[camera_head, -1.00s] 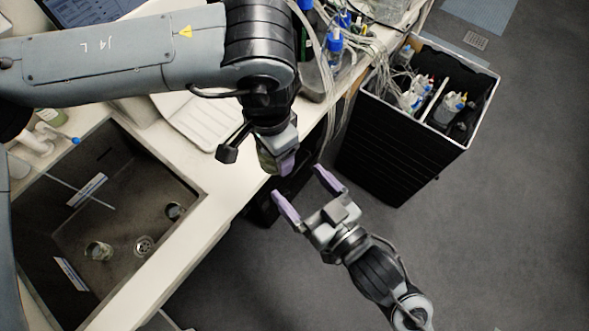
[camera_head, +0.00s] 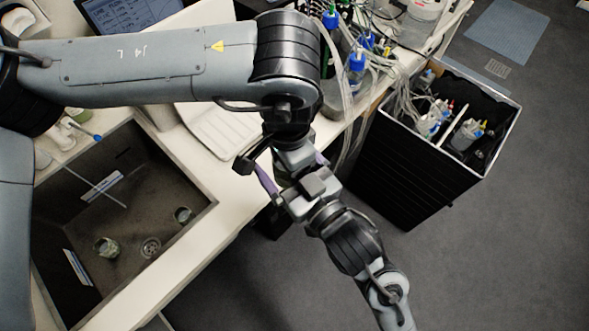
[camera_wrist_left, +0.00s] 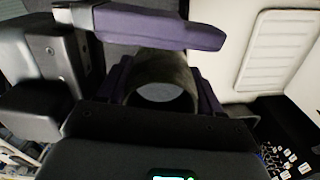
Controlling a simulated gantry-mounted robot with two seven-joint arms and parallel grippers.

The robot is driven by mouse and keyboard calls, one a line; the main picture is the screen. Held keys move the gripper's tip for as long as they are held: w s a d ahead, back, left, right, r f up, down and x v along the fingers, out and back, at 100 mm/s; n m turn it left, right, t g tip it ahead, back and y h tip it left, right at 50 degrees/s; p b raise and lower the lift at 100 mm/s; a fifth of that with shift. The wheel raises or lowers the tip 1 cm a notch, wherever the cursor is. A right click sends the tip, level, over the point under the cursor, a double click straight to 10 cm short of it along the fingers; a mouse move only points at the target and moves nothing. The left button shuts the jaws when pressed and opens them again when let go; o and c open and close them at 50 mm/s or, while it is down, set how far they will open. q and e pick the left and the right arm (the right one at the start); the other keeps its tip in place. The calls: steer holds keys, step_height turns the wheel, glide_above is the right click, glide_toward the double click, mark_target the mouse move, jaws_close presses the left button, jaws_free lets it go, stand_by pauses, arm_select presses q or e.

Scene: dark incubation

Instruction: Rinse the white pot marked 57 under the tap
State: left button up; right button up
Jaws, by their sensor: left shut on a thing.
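My left gripper (camera_head: 291,166) is shut on a grey-green cylindrical pot (camera_wrist_left: 163,75), past the counter's front edge. The pot shows between its fingers in the left wrist view, with a pale round face. No number is readable on it, and its colour does not look white. My right gripper (camera_head: 292,172) is open, its purple fingers on either side of the left gripper's tip and the held pot. One finger crosses beyond the pot in the wrist view; contact cannot be told. A pale fitting with a blue-tipped lever (camera_head: 84,129), apparently the tap, stands behind the sink (camera_head: 130,190).
A small jar (camera_head: 107,247) stands in the sink near the drain (camera_head: 151,247); a smaller round thing (camera_head: 183,214) is by its right wall. A black bin (camera_head: 405,165) with bottles stands right of the counter. Tubes and bottles crowd the counter's right part.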

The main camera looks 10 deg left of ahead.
steer(key=shift+w+a, duration=0.15)
steer(key=shift+a, duration=0.05)
steer(key=shift+c, duration=0.3)
steer(key=c, duration=1)
arm_select(q)
steer(key=o, duration=1.1)
steer(key=shift+c, duration=0.2)
arm_select(e)
steer(key=shift+a+r, duration=0.1)
steer(key=shift+c, duration=1)
arm_select(q)
steer(key=shift+o, duration=0.9)
steer(key=shift+d, duration=0.1)
steer(key=shift+d, duration=0.1)
steer(key=shift+s+r, duration=0.1)
